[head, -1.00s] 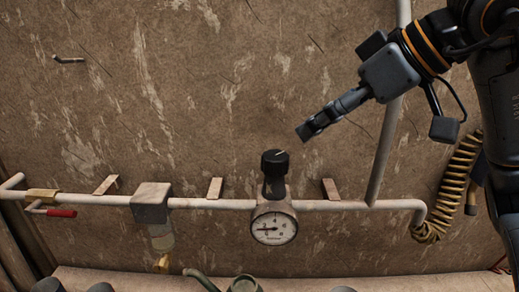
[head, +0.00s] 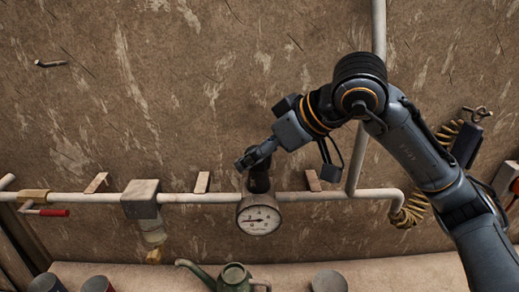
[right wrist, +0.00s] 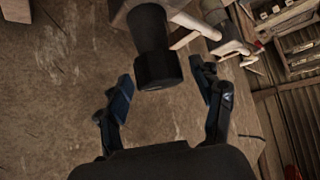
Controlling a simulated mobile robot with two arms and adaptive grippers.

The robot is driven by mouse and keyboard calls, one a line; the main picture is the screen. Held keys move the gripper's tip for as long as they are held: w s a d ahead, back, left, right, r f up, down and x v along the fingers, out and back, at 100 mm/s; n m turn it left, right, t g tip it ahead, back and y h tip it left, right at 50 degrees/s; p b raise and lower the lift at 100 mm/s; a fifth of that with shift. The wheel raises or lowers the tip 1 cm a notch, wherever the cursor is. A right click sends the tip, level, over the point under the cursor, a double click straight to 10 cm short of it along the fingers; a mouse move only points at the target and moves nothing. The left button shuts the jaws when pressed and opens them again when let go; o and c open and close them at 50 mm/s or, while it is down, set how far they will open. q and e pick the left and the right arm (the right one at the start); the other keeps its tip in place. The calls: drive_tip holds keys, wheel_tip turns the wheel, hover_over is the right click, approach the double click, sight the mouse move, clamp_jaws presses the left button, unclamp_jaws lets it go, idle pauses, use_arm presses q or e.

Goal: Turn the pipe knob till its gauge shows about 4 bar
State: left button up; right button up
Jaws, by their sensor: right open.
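The black pipe knob (head: 259,183) stands above the round white gauge (head: 258,219) on the pale pipe. My right gripper's front end (head: 251,160) covers the knob's top in the head view. In the right wrist view the knob's dark round end (right wrist: 158,70) lies between the spread fingers of my right gripper (right wrist: 163,88), with a gap on both sides. That gripper is open and holds nothing. The gauge's dark needle points to the left side of the dial; its numbers are too small to read surely. My left gripper is not in view.
The pale pipe (head: 190,198) runs along the brown wall. A filter block (head: 141,198) and a red-handled valve (head: 52,212) sit to the left. A coiled hose (head: 412,208) hangs at the right. A green watering can (head: 233,278) stands on the ledge below.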

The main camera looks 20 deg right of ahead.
drive_tip(key=c, duration=0.3)
drive_tip(key=shift+s, duration=0.1)
drive_tip(key=c, duration=0.9)
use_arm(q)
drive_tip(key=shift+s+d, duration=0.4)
use_arm(e)
drive_tip(key=shift+o, duration=0.2)
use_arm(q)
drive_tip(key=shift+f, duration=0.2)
